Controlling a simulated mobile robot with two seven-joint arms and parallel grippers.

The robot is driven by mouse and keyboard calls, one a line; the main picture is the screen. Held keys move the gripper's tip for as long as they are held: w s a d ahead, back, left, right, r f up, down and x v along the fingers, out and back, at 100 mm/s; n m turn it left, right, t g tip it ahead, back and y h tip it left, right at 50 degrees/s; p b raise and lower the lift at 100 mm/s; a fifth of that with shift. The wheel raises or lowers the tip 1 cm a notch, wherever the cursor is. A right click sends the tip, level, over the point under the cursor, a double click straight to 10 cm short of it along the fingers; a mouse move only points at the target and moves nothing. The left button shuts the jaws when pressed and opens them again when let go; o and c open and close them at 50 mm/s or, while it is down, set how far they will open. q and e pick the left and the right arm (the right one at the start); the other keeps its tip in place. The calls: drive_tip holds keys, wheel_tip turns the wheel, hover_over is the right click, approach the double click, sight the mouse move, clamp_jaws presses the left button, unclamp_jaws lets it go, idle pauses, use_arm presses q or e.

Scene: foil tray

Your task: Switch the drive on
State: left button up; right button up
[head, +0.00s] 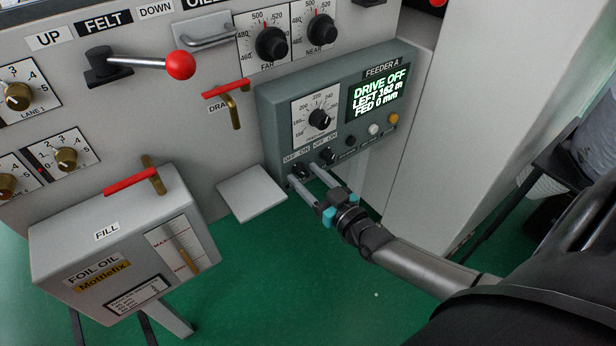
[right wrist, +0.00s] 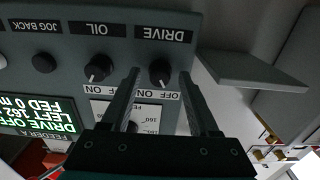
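The drive knob (right wrist: 161,72) is a small black rotary switch under an upside-down DRIVE label in the right wrist view. Its pale pointer mark appears to face the OFF side. My right gripper (right wrist: 158,76) is open, one finger on each side of the knob, with a gap to it on both sides. In the head view the right gripper (head: 303,172) reaches the lower left corner of the grey feeder panel (head: 276,107), partly hiding the knob. The green-lit display (head: 377,92) reads DRIVE OFF, LEFT 162 m, FED 0 mm. My left gripper is not in view.
The oil knob (right wrist: 97,67) sits beside the drive knob, close to one finger. A jog back button (right wrist: 43,62) is farther along. A pale flat plate (head: 252,193) juts out left of the panel. The foil oil box (head: 60,240) stands at lower left.

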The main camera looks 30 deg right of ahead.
clamp_jaws()
idle(0.6)
drive_tip(key=shift+m, duration=0.7)
drive_tip(key=m+p, duration=0.1)
drive_tip(key=m, duration=0.2)
drive_tip(key=shift+m, duration=1)
drive_tip(key=m, duration=0.2)
drive_tip(key=shift+m, duration=0.3)
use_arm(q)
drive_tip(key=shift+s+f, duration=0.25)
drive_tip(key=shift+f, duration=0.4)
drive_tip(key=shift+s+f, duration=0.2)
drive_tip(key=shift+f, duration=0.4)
use_arm(e)
drive_tip(key=shift+m, duration=1.4)
